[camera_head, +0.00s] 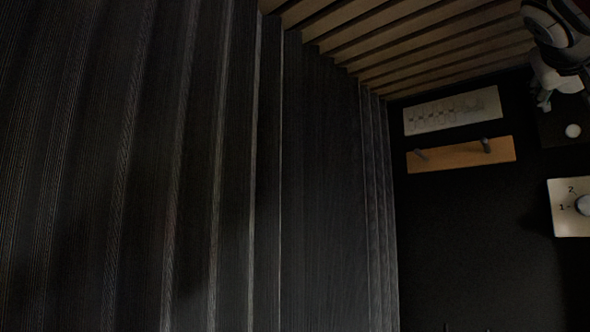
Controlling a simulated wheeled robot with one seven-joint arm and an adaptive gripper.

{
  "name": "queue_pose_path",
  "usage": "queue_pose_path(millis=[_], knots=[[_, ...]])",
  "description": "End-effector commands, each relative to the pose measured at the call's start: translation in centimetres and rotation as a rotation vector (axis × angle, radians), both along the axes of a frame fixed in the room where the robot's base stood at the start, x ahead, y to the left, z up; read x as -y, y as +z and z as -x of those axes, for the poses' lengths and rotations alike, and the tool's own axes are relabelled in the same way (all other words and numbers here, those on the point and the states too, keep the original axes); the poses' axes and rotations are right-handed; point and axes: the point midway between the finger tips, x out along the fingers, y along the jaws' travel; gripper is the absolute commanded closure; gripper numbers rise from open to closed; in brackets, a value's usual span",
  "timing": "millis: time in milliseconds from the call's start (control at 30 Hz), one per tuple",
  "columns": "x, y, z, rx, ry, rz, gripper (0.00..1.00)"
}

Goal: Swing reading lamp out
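I cannot make out a reading lamp for certain in the dark head view. A grey and black jointed form at the upper right corner looks like part of my arm. Below it, a small pale finger-like shape (544,98) may be the end of my gripper. It is too small and dark to tell whether it is open or shut, or whether it touches anything.
A dark ribbed wall (180,170) fills the left, with wooden slats (430,40) above. A pale marked panel (452,111), a wooden peg board (460,155), a white round knob (573,131) and a numbered dial plate (570,225) are on the dark right side.

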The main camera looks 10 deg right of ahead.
Motion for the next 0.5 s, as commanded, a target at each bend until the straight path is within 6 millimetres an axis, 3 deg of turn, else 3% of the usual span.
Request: queue_pose_path(millis=[67, 267, 500], knots=[[-0.02, 0.0, 0.01, 0.0, 0.0, 0.0, 0.45], [-0.04, 0.01, 0.01, 0.0, 0.0, 0.0, 0.9], [-0.04, 0.13, 0.08, -0.009, 0.0, -0.01, 0.92]])
